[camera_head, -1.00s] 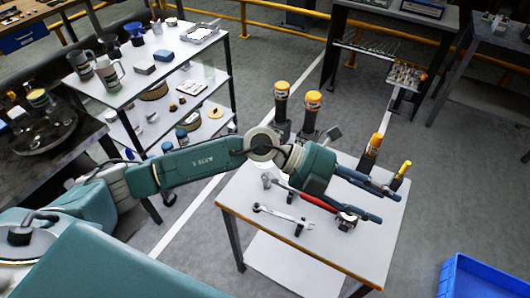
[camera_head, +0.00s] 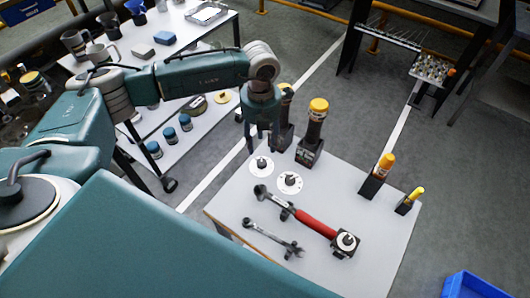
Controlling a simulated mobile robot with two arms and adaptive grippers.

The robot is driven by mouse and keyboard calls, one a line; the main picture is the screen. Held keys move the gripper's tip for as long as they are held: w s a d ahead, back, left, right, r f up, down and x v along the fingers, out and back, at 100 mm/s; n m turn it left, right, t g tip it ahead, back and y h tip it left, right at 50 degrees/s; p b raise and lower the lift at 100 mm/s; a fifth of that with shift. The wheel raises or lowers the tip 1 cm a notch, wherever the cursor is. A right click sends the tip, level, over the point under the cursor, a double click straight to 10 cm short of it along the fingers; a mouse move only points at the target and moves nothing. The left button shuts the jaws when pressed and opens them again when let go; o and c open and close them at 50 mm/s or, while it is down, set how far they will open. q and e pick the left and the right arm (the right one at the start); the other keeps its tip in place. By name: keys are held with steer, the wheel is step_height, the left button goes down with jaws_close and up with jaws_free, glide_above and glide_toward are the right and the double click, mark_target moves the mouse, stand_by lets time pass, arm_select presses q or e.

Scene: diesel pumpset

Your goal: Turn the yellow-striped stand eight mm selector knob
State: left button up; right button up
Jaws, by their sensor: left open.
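A small grey-topped stand (camera_head: 345,195) with a striped front edge stands at centre right in the head view. Two round white dials with dark knobs lie on its back left part: a left dial knob (camera_head: 262,162) and a right dial knob (camera_head: 290,180). Their markings are too small to read, so I cannot tell which is the eight mm selector. My left gripper (camera_head: 261,148) points down with its two fingers apart, just above and behind the left dial. It looks empty. My right gripper is not in view.
A red-handled torque wrench (camera_head: 314,224) and a spanner (camera_head: 272,237) lie in front of the dials. Yellow-topped cylinders (camera_head: 316,120) stand behind them, and an orange-topped one (camera_head: 379,172) stands right. A blue crate (camera_head: 472,287) is on the floor.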

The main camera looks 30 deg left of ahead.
arm_select(q)
steer(key=p, duration=0.1)
glide_above(262, 162)
steer(key=f, duration=0.4)
steer(key=shift+s+f, duration=0.25)
steer(key=shift+f, duration=0.15)
steer(key=f, duration=0.2)
steer(key=shift+w+f+p, duration=0.25)
steer(key=shift+f+p, duration=0.1)
steer(key=shift+f, duration=0.8)
steer(key=shift+c, duration=0.5)
steer(key=c, duration=0.8)
jaws_close()
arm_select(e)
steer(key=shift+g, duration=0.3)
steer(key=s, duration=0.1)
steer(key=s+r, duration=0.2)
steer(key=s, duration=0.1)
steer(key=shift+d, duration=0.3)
